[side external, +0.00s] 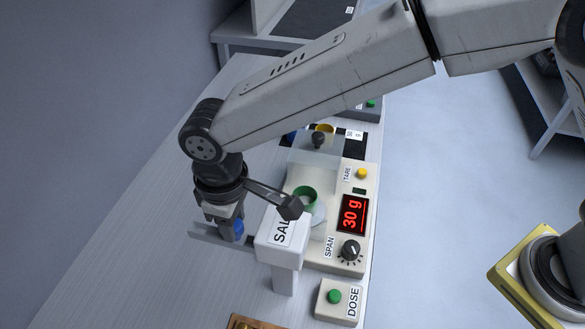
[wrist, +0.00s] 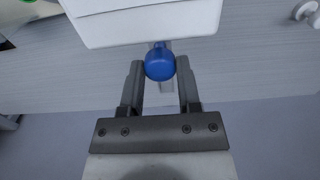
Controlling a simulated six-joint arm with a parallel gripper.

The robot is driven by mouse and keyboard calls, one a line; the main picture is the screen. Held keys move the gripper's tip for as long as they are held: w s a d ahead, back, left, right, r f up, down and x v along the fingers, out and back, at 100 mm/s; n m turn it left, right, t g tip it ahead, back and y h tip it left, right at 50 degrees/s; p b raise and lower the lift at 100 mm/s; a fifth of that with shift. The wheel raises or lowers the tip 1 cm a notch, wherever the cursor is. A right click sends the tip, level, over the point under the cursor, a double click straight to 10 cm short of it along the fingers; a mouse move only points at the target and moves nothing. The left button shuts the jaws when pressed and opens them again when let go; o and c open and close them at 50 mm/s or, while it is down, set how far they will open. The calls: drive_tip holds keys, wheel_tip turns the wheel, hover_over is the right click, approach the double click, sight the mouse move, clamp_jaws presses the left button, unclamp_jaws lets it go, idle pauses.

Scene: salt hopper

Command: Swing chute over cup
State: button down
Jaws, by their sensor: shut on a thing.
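The white salt hopper (side external: 282,245), lettered "SAL…", stands on a post at the near end of the bench. A grey chute (side external: 207,234) sticks out from under it to the left. A blue knob (side external: 239,229) sits on the chute. My gripper (side external: 232,228) is shut on this blue knob, which shows between the fingers in the wrist view (wrist: 159,64). The green cup (side external: 304,197) stands on the round pan of the scale (side external: 347,255), right of and behind the hopper. The chute points away from the cup. The hopper's white body (wrist: 145,22) fills the top of the wrist view.
The scale display (side external: 352,214) reads 30 g. A clear shield (side external: 321,150) with a dark knob stands behind the cup. A DOSE button box (side external: 337,301) and a wooden tray (side external: 248,322) lie near the front. The bench left of the chute is clear.

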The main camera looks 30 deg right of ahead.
drive_tip(key=shift+w, duration=0.1)
idle(0.6)
drive_tip(key=d+m, duration=1.1)
drive_tip(key=m, duration=0.7)
drive_tip(key=shift+d, duration=0.15)
idle(0.5)
drive_tip(key=shift+c, duration=1.5)
unclamp_jaws()
wheel_tip(320, 180, up, 8)
